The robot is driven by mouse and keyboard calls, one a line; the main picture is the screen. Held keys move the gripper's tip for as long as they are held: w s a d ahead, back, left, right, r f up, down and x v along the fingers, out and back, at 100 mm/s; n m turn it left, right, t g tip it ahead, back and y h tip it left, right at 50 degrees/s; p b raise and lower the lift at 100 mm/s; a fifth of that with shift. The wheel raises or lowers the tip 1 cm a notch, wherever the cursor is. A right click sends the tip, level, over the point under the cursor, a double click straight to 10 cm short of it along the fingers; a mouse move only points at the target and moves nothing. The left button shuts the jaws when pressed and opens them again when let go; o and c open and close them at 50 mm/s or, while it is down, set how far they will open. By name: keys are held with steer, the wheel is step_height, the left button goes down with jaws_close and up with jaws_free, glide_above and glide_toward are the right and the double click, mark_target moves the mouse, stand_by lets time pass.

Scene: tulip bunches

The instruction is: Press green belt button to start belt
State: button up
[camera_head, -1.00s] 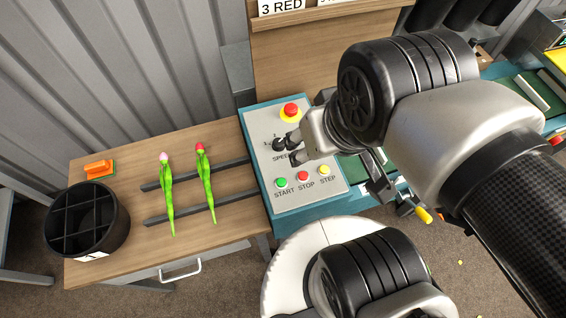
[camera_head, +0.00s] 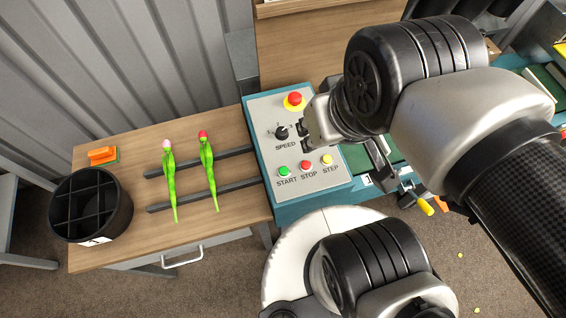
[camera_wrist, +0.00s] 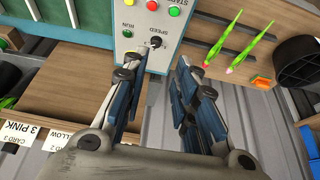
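The green START button (camera_head: 284,171) sits at the lower left of the light-grey control panel (camera_head: 262,150), left of the red STOP button (camera_head: 306,166) and yellow STEP button (camera_head: 327,160). My gripper (camera_head: 304,137) hangs over the panel's upper right part, near the black speed knob (camera_head: 281,133), away from the START button. In the wrist view my gripper (camera_wrist: 157,78) has its two fingers apart with nothing between them. The START button (camera_wrist: 174,12) shows there at the top edge. A green round light marked RUN (camera_wrist: 127,33) is also in that view.
A red-and-yellow emergency stop (camera_head: 295,99) stands at the panel's top. Two tulips (camera_head: 208,172) lie across dark rails on the wooden table at left, beside a black divided bucket (camera_head: 122,208) and an orange item (camera_head: 101,155). The green belt (camera_head: 358,158) is right of the panel.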

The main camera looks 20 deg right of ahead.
jaws_close()
stand_by(1.3)
